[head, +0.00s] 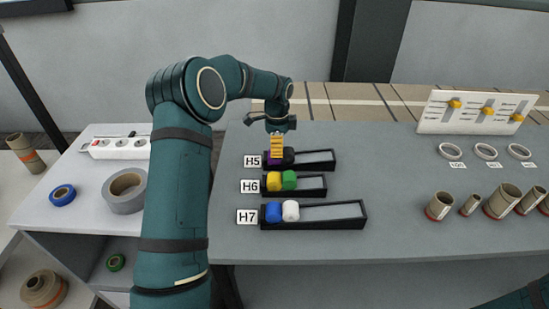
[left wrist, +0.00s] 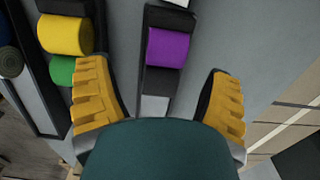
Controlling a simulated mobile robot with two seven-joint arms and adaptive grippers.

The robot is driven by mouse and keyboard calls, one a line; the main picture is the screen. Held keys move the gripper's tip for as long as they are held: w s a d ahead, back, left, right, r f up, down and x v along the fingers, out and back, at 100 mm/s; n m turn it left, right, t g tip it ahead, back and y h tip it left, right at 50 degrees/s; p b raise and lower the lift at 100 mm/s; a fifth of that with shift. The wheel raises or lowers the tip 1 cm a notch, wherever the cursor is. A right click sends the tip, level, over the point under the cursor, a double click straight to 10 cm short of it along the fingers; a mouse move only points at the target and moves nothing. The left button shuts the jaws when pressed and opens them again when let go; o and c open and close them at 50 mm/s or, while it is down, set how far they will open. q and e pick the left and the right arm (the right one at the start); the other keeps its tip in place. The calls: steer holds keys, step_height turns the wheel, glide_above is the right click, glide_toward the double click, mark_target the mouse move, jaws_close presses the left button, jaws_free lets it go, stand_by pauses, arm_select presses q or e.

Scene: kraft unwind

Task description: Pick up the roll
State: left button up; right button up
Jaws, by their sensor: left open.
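My left gripper (head: 276,146) is open above the left end of the H5 rack (head: 318,166). In the left wrist view its two yellow fingers (left wrist: 157,76) are spread wide. A purple roll (left wrist: 168,47) lies in the rack just beyond the fingertips, roughly between them across the picture, and no contact shows. In the head view the purple roll is partly hidden by the fingers, with a black roll (head: 288,155) beside it. The H6 rack holds a yellow roll (head: 273,181) and a green roll (head: 289,180). The H7 rack holds a blue roll (head: 273,212) and a white roll (head: 290,211).
Several cardboard tubes (head: 501,201) stand at the right of the grey table (head: 400,190), below white rings (head: 486,151) and a slider panel (head: 475,112). The table's middle is clear.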

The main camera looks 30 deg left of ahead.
arm_select(q)
steer(key=f, duration=0.2)
steer(key=a+f+b, duration=0.1)
steer(key=f, duration=0.2)
steer(key=shift+w, duration=0.1)
steer(key=c, duration=1.2)
